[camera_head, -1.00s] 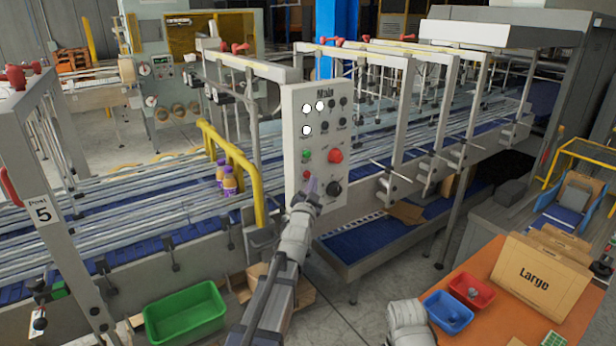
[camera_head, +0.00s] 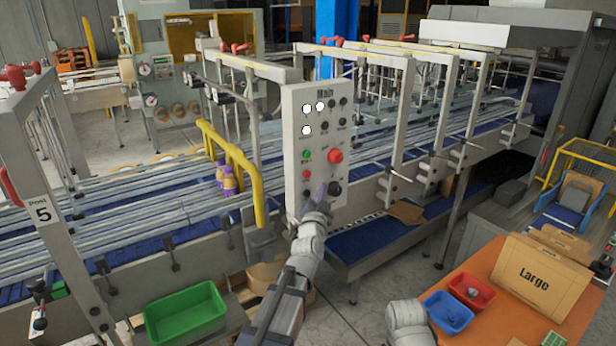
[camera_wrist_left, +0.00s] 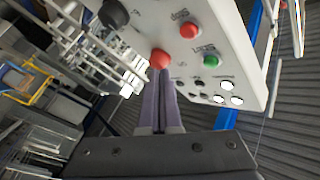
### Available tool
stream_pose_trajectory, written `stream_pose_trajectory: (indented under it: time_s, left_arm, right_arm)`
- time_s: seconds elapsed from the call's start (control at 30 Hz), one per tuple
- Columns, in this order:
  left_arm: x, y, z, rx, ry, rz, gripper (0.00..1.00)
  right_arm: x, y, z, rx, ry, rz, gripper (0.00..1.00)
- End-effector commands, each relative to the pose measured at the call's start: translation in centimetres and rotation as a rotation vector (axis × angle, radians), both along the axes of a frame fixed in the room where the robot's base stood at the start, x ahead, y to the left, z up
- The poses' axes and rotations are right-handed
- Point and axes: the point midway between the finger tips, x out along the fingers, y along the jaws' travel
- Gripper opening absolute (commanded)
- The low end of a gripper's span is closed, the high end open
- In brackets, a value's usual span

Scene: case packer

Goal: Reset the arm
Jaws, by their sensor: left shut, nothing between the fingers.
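My left arm reaches up from the bottom middle of the head view. Its gripper (camera_head: 318,197) is in front of the lower part of the white control panel (camera_head: 318,110). In the left wrist view the two purple-grey fingers (camera_wrist_left: 161,92) lie together, shut and empty. Their tips point at the panel near a red button (camera_wrist_left: 159,58); whether they touch it cannot be told. A black knob (camera_wrist_left: 113,14), another red button (camera_wrist_left: 189,29) and a green button (camera_wrist_left: 211,61) show around them. Of my right arm only a white link shows at the bottom; its gripper is out of view.
The conveyor (camera_head: 130,225) with its yellow rail (camera_head: 252,185) runs behind the panel. A green bin (camera_head: 185,314) stands below left.

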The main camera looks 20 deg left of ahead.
Motion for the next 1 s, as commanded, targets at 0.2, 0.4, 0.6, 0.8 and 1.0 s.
stream_pose_trajectory:
  time_s: [0.2, 0.4, 0.6, 0.8, 1.0]
  left_arm:
    - [0.0, 0.0, 0.0, 0.0, 0.0, 0.0, 0.0]
    - [0.0, 0.0, 0.0, 0.0, 0.0, 0.0, 0.0]
    - [-0.1, -0.8, -0.9, -0.009, 0.023, -0.021, 0.0]
    - [-1.7, -7.5, -8.9, -0.093, 0.267, -0.189, 0.0]
    - [-7.6, -14.7, -20.4, -0.203, 0.683, -0.308, 0.0]
  right_arm:
    - [0.0, 0.0, 0.0, 0.0, 0.0, 0.0, 0.5]
    - [0.0, 0.0, 0.0, 0.0, 0.0, 0.0, 0.5]
    - [0.0, 0.0, -0.4, 0.0, 0.0, 0.0, 0.5]
    - [0.0, 0.0, -3.0, -0.001, 0.0, 0.002, 0.5]
    - [0.0, 0.0, -6.2, -0.001, -0.001, 0.005, 0.5]
